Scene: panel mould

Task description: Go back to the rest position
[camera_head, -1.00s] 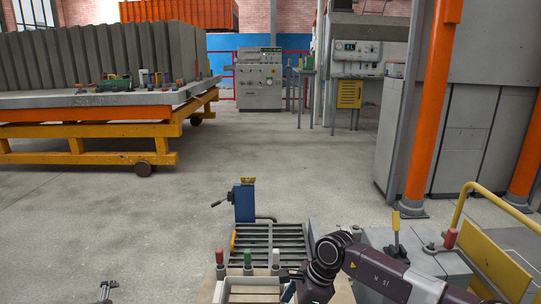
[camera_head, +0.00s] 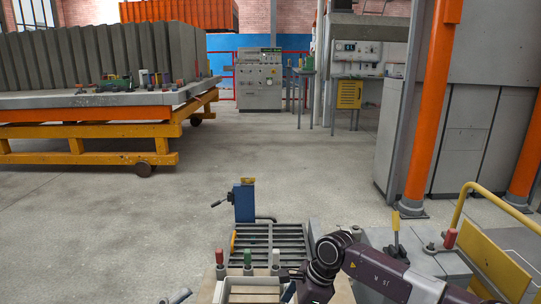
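The tip of my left gripper (camera_head: 175,298) just shows at the bottom edge of the head view, left of the workbench. Too little of it is in frame to tell whether it is open or shut. My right arm comes in from the right and bends down at the front of the bench. A dark part of its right gripper (camera_head: 289,292) shows beside a pale open-topped box (camera_head: 252,281); its fingers are mostly hidden or cut off, and I cannot tell whether they hold anything.
The box stands at the front of a slatted grey rack (camera_head: 270,240). A blue vice-like post (camera_head: 244,202) stands behind. A yellow rail (camera_head: 458,212) is at right. The floor (camera_head: 180,235) at left is clear.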

